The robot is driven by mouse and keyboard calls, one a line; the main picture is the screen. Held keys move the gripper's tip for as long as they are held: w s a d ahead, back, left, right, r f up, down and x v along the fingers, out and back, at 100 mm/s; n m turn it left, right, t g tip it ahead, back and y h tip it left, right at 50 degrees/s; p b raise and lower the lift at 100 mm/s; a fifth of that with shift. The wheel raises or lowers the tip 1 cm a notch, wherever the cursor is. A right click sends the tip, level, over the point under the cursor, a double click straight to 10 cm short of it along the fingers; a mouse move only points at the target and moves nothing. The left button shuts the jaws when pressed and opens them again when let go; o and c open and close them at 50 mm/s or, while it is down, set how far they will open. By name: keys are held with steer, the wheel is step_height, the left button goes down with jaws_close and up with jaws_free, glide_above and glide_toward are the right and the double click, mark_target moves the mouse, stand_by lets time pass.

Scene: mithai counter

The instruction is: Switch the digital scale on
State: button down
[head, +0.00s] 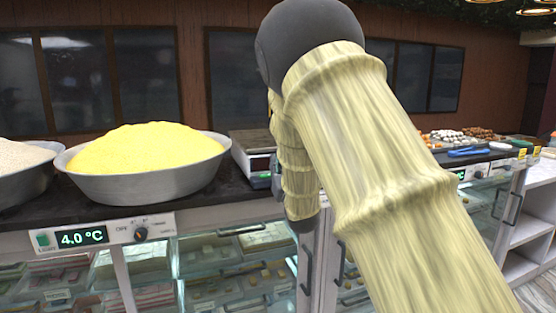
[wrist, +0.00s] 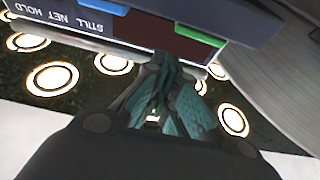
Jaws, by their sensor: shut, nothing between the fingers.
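The digital scale (head: 253,143) stands on the counter behind my arm, which hides its right part in the head view. In the wrist view its front panel (wrist: 60,22) appears upside down, with the words "STILL NET HOLD". Its dark reddish display (wrist: 150,33) shows no digits that I can make out. A green button (wrist: 200,35) and a blue button (wrist: 112,5) sit on the panel. My gripper (wrist: 163,62) is shut and empty, its tips at the panel's edge near the display, beside the green button. I cannot tell whether they touch the panel.
A steel bowl of yellow sweet (head: 145,150) stands left of the scale, with a pale-filled bowl (head: 20,165) further left. The glass display case (head: 230,255) lies below the counter. Sweets (head: 465,135) lie at right.

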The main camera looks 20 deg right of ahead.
steer(key=shift+f, duration=0.95)
steer(key=shift+f, duration=0.1)
steer(key=s+m+b, duration=0.1)
steer(key=s+b, duration=0.2)
steer(key=s, duration=0.6)
steer(key=shift+s+d+h, duration=0.25)
steer(key=shift+d+h, duration=0.15)
stand_by(0.4)
